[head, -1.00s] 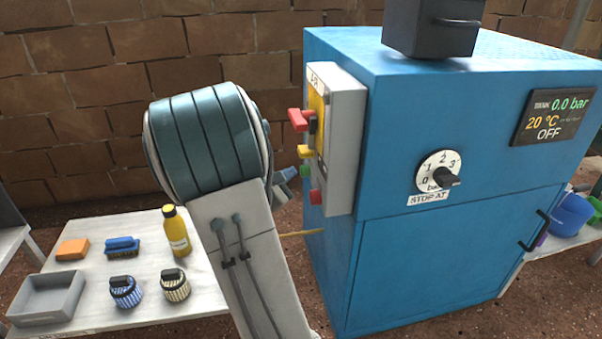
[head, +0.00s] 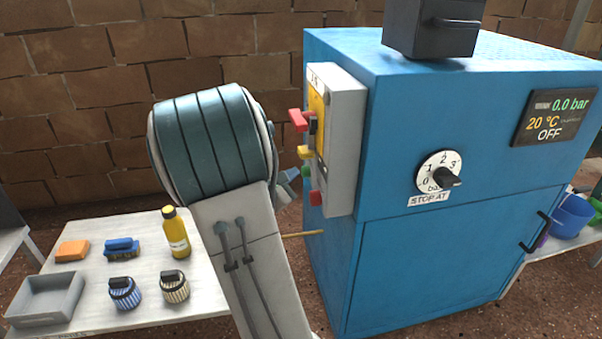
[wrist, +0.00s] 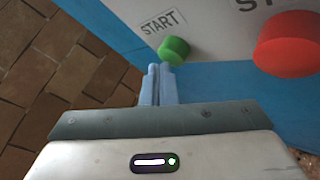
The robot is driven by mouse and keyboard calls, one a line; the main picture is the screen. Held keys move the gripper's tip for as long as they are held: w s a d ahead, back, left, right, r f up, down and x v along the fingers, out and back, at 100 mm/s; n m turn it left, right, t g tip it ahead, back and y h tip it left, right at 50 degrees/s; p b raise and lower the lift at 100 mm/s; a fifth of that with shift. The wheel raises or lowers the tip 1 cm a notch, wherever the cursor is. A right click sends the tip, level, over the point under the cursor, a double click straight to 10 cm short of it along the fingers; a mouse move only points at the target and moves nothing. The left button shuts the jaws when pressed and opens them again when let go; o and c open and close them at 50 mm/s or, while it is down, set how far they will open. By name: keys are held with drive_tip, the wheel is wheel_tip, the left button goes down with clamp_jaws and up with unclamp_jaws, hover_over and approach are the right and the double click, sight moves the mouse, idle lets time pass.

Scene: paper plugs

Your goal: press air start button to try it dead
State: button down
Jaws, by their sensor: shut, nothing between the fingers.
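The green start button (wrist: 174,50) sticks out of the pale control panel beside a label reading START in the wrist view. My gripper (wrist: 160,68) is shut and empty, with its fingertips right at the lower edge of the green button. I cannot tell whether they touch it. In the head view the green button (head: 305,172) shows low on the side of the grey control box (head: 345,140). My arm hides most of the gripper there. The display (head: 555,115) on the blue cabinet reads 0.0 bar, 20 °C and OFF.
A red button (wrist: 288,44) sits to the right of the green one. Red (head: 298,120) and yellow (head: 305,152) handles jut from the box above. A STOP AT dial (head: 437,172) is on the cabinet front. A table (head: 200,290) at left holds a yellow bottle (head: 176,232) and other items.

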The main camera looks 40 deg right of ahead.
drive_tip(key=shift+s+d, duration=0.1)
drive_tip(key=shift+d, duration=0.05)
idle(0.4)
drive_tip(key=shift+w+a, duration=0.45)
drive_tip(key=shift+a, duration=0.35)
drive_tip(key=shift+w+a+p, duration=0.15)
drive_tip(key=shift+w+a, duration=0.3)
drive_tip(key=shift+a, duration=0.25)
drive_tip(key=shift+w+a+p, duration=0.1)
drive_tip(key=shift+w+a, duration=0.35)
drive_tip(key=shift+a, duration=0.3)
drive_tip(key=shift+w+a+p, duration=0.15)
drive_tip(key=shift+w+a, duration=0.3)
drive_tip(key=shift+a, duration=0.25)
drive_tip(key=shift+r, duration=0.15)
